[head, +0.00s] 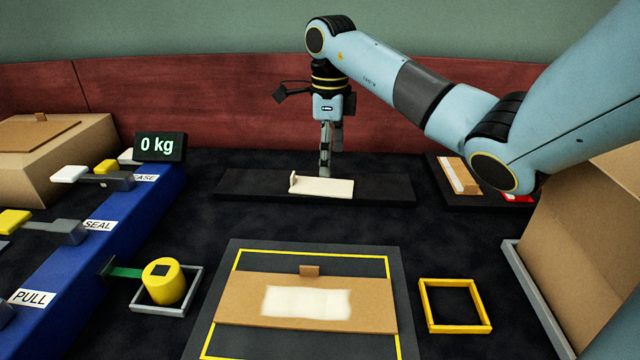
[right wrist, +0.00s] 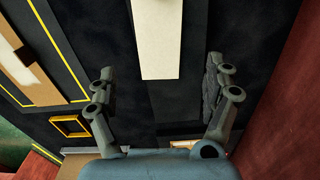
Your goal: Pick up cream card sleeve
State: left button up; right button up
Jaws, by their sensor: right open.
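The cream card sleeve (head: 328,187) lies flat on a long black board (head: 233,184) at the back middle of the table, with a small raised tab at its left end. My right gripper (head: 325,172) points down over the sleeve, at its back edge in the head view. In the right wrist view the sleeve (right wrist: 157,42) is a pale strip whose near end lies between the spread fingers of my right gripper (right wrist: 159,76). The fingers are open and hold nothing. Whether they touch the sleeve is unclear. My left gripper is not in view.
A brown card with a white patch (head: 364,291) lies on a yellow-lined mat (head: 240,262) in front. A yellow frame (head: 455,283), a yellow cylinder (head: 165,283) in a grey tray, and blue lever panels (head: 95,240) stand nearby. A cardboard box (head: 592,250) is at right.

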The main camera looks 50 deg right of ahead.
aim_at(330, 186)
notch_tip(330, 186, down, 6)
jog(key=shift+s+r, duration=0.1)
jog(key=shift+r, duration=0.15)
jog(key=c, duration=1)
